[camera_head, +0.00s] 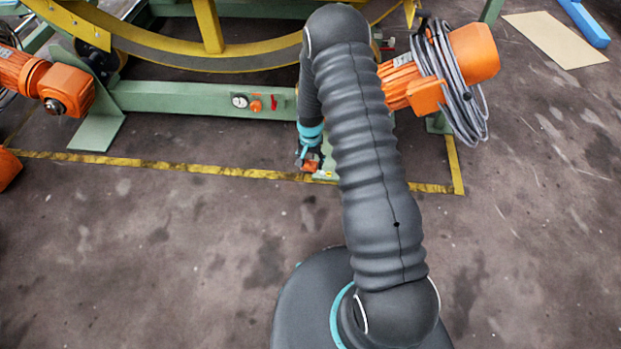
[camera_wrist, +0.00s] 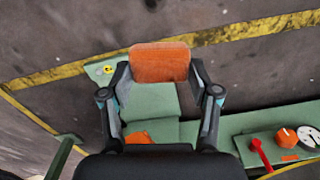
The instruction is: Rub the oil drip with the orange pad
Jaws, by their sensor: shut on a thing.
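The orange pad (camera_wrist: 160,62) is a flat, block-like piece between the two fingertips of my gripper (camera_wrist: 160,76) in the wrist view. My gripper is shut on it. In the head view my gripper (camera_head: 309,160) is low beside the green frame, near the yellow floor line, partly hidden by my arm. The oil drip cannot be picked out for certain. Dark stains mark the floor, and one small dark spot (camera_wrist: 151,4) lies at the top edge of the wrist view, beyond the yellow line and apart from the pad.
A green beam (camera_head: 180,97) with a red switch and knobs runs behind my gripper. A green plate (camera_wrist: 95,74) lies by the yellow line (camera_wrist: 240,32). Orange motors (camera_head: 70,88) stand left and right, the right one with coiled cable (camera_head: 465,100). Floor in front is clear.

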